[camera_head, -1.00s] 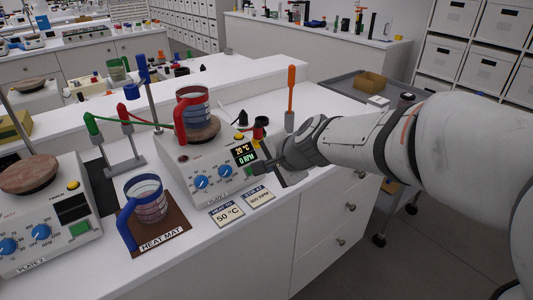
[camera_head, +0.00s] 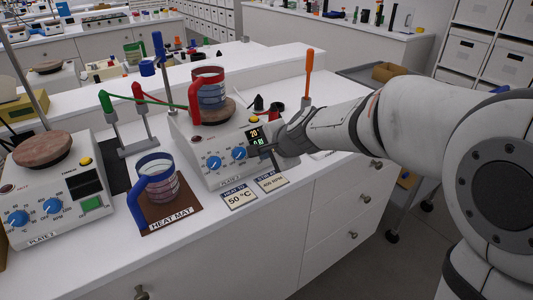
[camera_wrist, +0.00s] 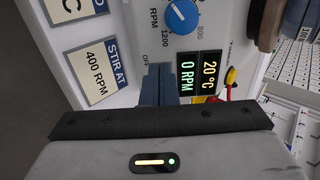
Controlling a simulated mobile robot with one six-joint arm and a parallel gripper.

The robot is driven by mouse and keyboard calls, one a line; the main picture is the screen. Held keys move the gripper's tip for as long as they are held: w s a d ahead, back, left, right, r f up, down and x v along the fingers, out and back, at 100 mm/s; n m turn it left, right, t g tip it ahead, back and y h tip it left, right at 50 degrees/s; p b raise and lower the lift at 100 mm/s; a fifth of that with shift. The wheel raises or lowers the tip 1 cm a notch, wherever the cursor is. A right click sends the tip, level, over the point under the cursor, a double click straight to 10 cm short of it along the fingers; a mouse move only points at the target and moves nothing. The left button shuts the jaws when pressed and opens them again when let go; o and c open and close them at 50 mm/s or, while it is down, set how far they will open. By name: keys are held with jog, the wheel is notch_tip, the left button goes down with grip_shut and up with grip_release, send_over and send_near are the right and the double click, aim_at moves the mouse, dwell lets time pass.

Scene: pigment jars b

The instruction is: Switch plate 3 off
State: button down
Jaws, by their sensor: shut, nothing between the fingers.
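Plate 3 (camera_head: 200,158) is a white hotplate with two blue knobs and a lit display (camera_head: 257,138). In the wrist view the display (camera_wrist: 198,78) reads 20 °C and 0 RPM. A red-handled glass jug (camera_head: 208,92) stands on its round top. My gripper (camera_head: 263,150) is at the front right of the plate, below the display. In the wrist view its shut fingers (camera_wrist: 158,82) point at the panel beside the display and the OFF label (camera_wrist: 149,57). The fingers hide the switch there, so its position and any contact cannot be told.
Cards reading 50 °C (camera_head: 239,199) and 400 RPM (camera_head: 271,182) lie in front of the plate. A blue-handled jug (camera_head: 158,185) stands on the heat mat (camera_head: 172,216) to the left. Plate 2 (camera_head: 50,225) is at far left. An orange-handled tool (camera_head: 309,75) stands behind my gripper.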

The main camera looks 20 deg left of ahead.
jog(key=shift+w+a+f, duration=0.1)
jog(key=shift+a+f, duration=0.05)
jog(key=shift+w+a+f+b, duration=0.1)
jog(key=shift+a+f+b, duration=0.05)
jog(key=shift+b, duration=0.15)
jog(key=shift+p+v, duration=0.7)
jog(key=shift+v, duration=1)
jog(key=p+v, duration=0.1)
jog(key=v, duration=0.7)
jog(key=s+d+f+n+g+h+p, duration=0.1)
jog(key=s+d+n+h, duration=0.1)
jog(key=s+d, duration=0.3)
jog(key=s+d+f+n+g+h+p, duration=0.1)
jog(key=s+d, duration=0.5)
jog(key=d, duration=0.6)
jog(key=s+d+f+n+g+h+p, duration=0.1)
jog(key=s+d+n+h+p, duration=0.2)
jog(key=d, duration=0.5)
jog(key=s+n+h, duration=0.1)
jog(key=s+n, duration=0.1)
jog(key=shift+s+d, duration=0.3)
jog(key=shift+d, duration=0.05)
